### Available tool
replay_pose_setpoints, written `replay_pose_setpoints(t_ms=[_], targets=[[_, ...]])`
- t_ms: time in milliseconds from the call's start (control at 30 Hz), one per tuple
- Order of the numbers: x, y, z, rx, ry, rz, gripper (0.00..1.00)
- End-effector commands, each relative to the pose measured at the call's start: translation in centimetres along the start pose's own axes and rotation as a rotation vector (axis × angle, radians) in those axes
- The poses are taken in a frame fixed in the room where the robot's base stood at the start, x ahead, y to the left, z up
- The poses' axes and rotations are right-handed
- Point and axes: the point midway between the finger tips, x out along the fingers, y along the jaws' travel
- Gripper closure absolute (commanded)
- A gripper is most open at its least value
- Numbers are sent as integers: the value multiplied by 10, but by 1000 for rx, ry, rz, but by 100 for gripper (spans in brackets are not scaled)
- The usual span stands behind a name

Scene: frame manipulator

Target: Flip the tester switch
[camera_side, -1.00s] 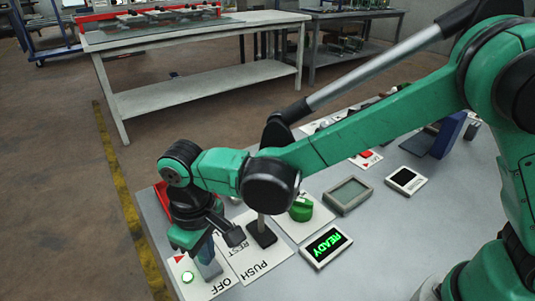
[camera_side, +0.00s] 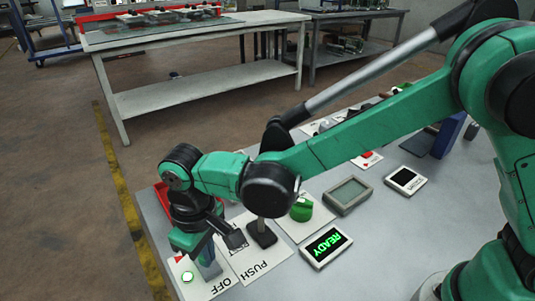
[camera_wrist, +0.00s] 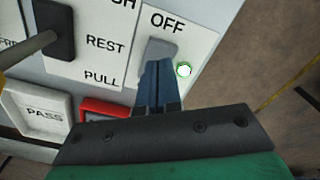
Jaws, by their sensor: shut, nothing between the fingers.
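The tester switch (camera_wrist: 160,48) is a grey lever on a white plate marked OFF, seen in the wrist view. It also shows in the side view (camera_side: 210,270), partly behind my gripper. In the side view my gripper (camera_side: 207,250) points down over the plate.
A black-based lever (camera_side: 262,234) on a PUSH, REST, PULL plate stands close to my gripper. A green knob (camera_side: 301,209) and a READY display (camera_side: 326,246) lie to its right. A PASS block (camera_wrist: 42,114) and a red part (camera_wrist: 106,109) show in the wrist view.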

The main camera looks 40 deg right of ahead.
Motion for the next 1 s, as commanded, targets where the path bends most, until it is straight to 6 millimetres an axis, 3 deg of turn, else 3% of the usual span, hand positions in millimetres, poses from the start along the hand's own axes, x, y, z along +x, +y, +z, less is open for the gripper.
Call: replay_pose_setpoints(t_ms=[1000], targets=[[15, 0, 0, 0, 0, 0, 100]])
